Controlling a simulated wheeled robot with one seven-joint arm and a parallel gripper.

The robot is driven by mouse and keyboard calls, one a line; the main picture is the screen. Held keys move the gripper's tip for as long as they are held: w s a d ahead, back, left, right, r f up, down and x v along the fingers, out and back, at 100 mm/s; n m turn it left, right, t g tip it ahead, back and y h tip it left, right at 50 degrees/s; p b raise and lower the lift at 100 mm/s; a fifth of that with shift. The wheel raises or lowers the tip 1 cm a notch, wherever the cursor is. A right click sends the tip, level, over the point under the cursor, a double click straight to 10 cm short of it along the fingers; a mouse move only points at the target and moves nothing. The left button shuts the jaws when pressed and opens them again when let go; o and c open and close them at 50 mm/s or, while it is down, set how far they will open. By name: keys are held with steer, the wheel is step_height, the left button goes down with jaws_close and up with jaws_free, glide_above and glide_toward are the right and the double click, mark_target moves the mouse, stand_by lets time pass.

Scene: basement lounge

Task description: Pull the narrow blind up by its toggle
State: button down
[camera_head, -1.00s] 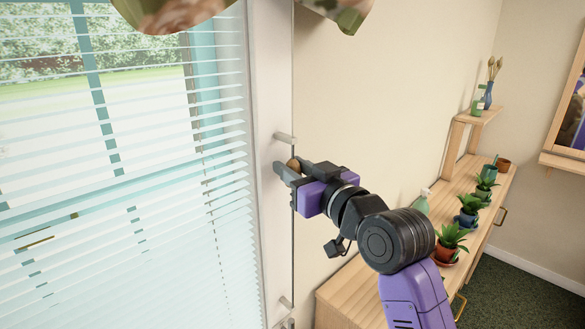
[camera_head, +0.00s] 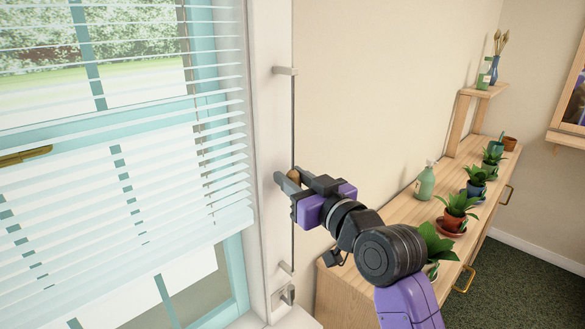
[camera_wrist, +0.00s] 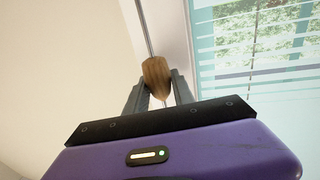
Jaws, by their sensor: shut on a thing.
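The white slatted blind (camera_head: 150,205) hangs over the window at the left, its bottom edge above the sill with bare window below. Its cord (camera_head: 293,125) runs down the window frame's right side. My gripper (camera_head: 288,180) is shut on the brown wooden toggle (camera_head: 294,176), beside the frame and between two pegs. In the wrist view the toggle (camera_wrist: 156,72) sits upright between the dark fingers of my gripper (camera_wrist: 158,92), with the cord going up from its top.
An upper peg (camera_head: 285,71) and a lower peg (camera_head: 286,267) stick out by the cord, with a small metal fitting (camera_head: 287,296) beneath. A wooden cabinet (camera_head: 400,215) with potted plants and a green bottle (camera_head: 426,182) stands right of my arm.

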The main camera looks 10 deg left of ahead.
step_height(320, 180, down, 21)
steer(key=b, duration=1.4)
steer(key=shift+f, duration=0.1)
steer(key=c, duration=1.3)
jaws_free()
steer(key=shift+o, duration=1.2)
steer(key=shift+r, duration=0.2)
steer(key=shift+s+d, duration=0.1)
steer(key=v, duration=0.7)
steer(key=shift+s+d, duration=0.15)
steer(key=shift+s, duration=0.05)
